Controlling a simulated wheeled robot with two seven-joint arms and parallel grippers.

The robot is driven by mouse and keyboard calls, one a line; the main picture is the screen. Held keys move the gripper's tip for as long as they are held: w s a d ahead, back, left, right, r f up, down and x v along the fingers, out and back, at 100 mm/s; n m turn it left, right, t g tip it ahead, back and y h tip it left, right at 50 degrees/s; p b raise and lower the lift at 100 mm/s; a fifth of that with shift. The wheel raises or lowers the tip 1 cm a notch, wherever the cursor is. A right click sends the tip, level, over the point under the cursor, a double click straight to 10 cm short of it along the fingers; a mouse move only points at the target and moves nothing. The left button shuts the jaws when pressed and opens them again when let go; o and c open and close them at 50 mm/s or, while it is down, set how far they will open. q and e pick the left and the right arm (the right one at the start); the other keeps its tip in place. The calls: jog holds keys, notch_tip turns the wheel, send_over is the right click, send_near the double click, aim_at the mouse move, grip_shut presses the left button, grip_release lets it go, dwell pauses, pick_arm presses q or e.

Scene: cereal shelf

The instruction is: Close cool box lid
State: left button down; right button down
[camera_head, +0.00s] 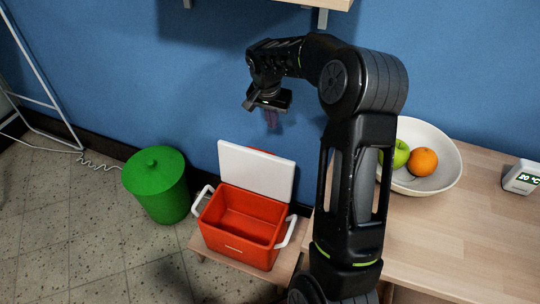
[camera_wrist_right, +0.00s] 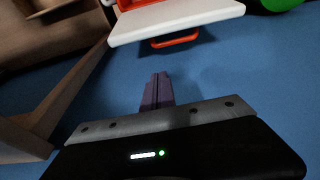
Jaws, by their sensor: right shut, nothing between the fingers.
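The red cool box (camera_head: 236,236) stands on a low wooden stand and is empty inside. Its white lid (camera_head: 256,170) is open and tilted up at the back, near the blue wall. My right gripper (camera_head: 271,119) is above and behind the lid, shut and empty, with its fingers pointing down. In the right wrist view the shut fingers (camera_wrist_right: 157,90) point toward the lid (camera_wrist_right: 178,22), with clear space between them. A red handle-like part (camera_wrist_right: 174,40) sticks out at the lid's edge there. My left gripper is not in view.
A green lidded bin (camera_head: 157,186) stands left of the box. The low stand (camera_head: 201,244) carries the box. At the right, a wooden table (camera_head: 450,240) holds a white fruit bowl (camera_head: 440,178) and a small thermometer display (camera_head: 521,178). A shelf edge (camera_head: 318,4) is above.

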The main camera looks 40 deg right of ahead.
dwell(0.3)
jog(key=b+x, duration=0.2)
jog(key=x, duration=0.8)
jog(key=shift+s+a+r, duration=0.1)
jog(key=shift+s+a, duration=0.35)
jog(key=shift+a, duration=0.45)
jog(key=shift+s+a+r, duration=0.15)
jog(key=shift+s+a, duration=0.3)
jog(key=shift+a, duration=0.4)
jog(key=shift+b, duration=0.3)
